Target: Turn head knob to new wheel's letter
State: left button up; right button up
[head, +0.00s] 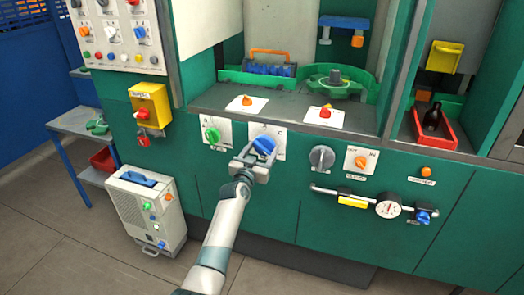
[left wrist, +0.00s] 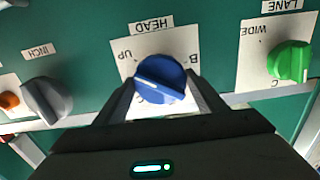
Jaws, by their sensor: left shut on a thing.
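The blue head knob (head: 264,145) sits on a white plate (head: 281,136) on the green cabinet front. In the left wrist view the knob (left wrist: 160,80) shows a white pointer line running slantwise, on a plate marked HEAD with UP, B and C around it; other marks are hidden. My left gripper (head: 254,158) is shut on this knob, one finger on each side in the left wrist view (left wrist: 160,98). A green wheel-like part (head: 335,84) lies on the worktop; no letter on it is readable. My right gripper is not in view.
A green lane knob (head: 212,135) is left of the head knob and a grey inch knob (head: 321,157) is right of it. A rail with a gauge (head: 388,205) is lower right. A grey unit (head: 143,212) stands on the floor left; the floor near it is clear.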

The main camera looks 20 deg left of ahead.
pick_arm(q)
jog(key=shift+n, duration=2.3)
jog(key=n+p, duration=0.1)
jog(key=n, duration=0.2)
jog(key=shift+n, duration=0.4)
jog(key=n, duration=0.3)
jog(key=shift+n, duration=2)
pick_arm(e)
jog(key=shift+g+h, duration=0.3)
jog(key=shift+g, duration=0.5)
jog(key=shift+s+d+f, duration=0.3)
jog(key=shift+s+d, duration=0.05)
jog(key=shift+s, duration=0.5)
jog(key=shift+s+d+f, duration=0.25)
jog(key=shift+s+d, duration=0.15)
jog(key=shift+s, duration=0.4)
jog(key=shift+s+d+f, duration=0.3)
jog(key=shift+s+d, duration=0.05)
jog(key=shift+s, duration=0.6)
